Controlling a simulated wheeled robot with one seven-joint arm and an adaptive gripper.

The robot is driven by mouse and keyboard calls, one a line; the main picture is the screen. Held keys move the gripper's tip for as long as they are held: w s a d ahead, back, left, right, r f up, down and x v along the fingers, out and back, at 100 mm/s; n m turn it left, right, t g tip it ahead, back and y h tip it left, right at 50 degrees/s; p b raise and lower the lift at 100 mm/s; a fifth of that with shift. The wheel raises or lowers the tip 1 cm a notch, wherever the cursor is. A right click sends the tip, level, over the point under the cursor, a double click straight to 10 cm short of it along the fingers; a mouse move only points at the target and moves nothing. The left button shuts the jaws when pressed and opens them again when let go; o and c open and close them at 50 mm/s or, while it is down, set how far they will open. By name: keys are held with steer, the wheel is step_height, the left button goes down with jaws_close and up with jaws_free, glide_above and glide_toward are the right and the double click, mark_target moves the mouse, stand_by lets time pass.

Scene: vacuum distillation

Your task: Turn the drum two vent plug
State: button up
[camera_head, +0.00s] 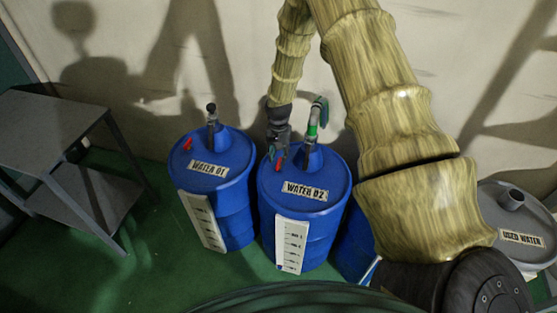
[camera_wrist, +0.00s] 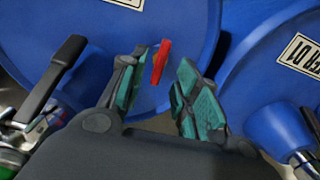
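The drum two (camera_head: 318,229) is a blue drum labelled "WATER 02" in the middle of the head view, and its blue lid (camera_wrist: 55,30) fills the upper left of the wrist view. Its vent plug is a small red piece on the lid (camera_head: 279,166). In the wrist view the vent plug (camera_wrist: 160,62) stands between and slightly beyond my fingertips. My gripper (camera_head: 277,152) is just above the lid, pointing down at the plug. In the wrist view my gripper (camera_wrist: 158,86) is open, with gaps beside the plug.
Drum two's spout with a green-banded pipe (camera_head: 313,130) stands close right of my gripper; its black lever (camera_wrist: 58,75) shows in the wrist view. The "WATER 01" drum (camera_head: 234,210) is left. A grey table (camera_head: 50,130) stands further left, a "USED WATER" drum (camera_head: 515,215) far right.

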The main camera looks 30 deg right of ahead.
mark_target(279, 162)
steer(key=shift+f, duration=1.7)
jaws_close()
